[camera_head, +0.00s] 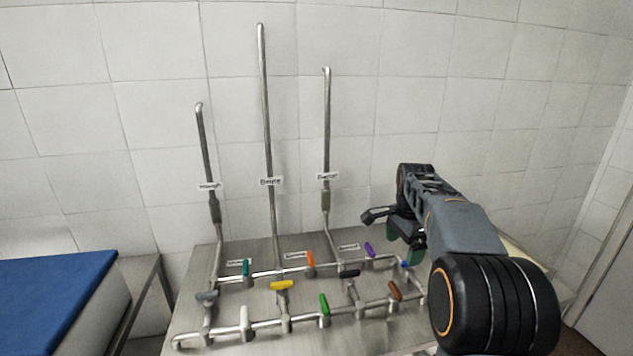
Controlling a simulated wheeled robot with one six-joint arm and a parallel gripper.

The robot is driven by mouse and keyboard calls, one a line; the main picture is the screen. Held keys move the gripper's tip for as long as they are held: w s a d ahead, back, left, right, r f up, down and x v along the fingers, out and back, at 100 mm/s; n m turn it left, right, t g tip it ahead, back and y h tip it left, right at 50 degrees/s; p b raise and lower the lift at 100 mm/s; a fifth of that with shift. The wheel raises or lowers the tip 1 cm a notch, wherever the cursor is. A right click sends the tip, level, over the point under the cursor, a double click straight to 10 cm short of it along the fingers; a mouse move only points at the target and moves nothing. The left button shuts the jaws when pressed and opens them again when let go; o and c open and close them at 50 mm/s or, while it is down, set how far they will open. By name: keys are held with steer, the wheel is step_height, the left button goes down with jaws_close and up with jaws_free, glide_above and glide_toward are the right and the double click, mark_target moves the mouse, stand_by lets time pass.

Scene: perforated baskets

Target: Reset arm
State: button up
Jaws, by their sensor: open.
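My arm reaches in from the right, and my gripper (388,224) is over the right side of the metal table. Its dark jaws are spread and point left, with nothing seen between them. It is near the purple valve handle (369,249) and the blue valve handle (406,264), apart from the purple one. My wrist hides part of the table's right rear.
Metal pipework (265,325) with several coloured handles covers the metal table (205,262). Three tall pipes, the highest in the middle (264,100), rise before a tiled wall. A blue-topped bench (50,295) stands left. Open air lies above my arm.

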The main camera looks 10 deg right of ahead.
steer(key=s+a+f+n+t, duration=0.1)
steer(key=s+a+f+n, duration=0.1)
steer(key=s+n, duration=0.3)
steer(key=s+a+f+n+t, duration=0.1)
steer(key=s+a+n, duration=0.4)
steer(key=s, duration=0.5)
steer(key=s+a+f+n+t, duration=0.1)
steer(key=s+a+f+n, duration=0.2)
steer(key=s+n, duration=0.3)
steer(key=shift+s+a+f, duration=0.4)
steer(key=shift+s+f, duration=0.05)
steer(key=shift+s, duration=0.2)
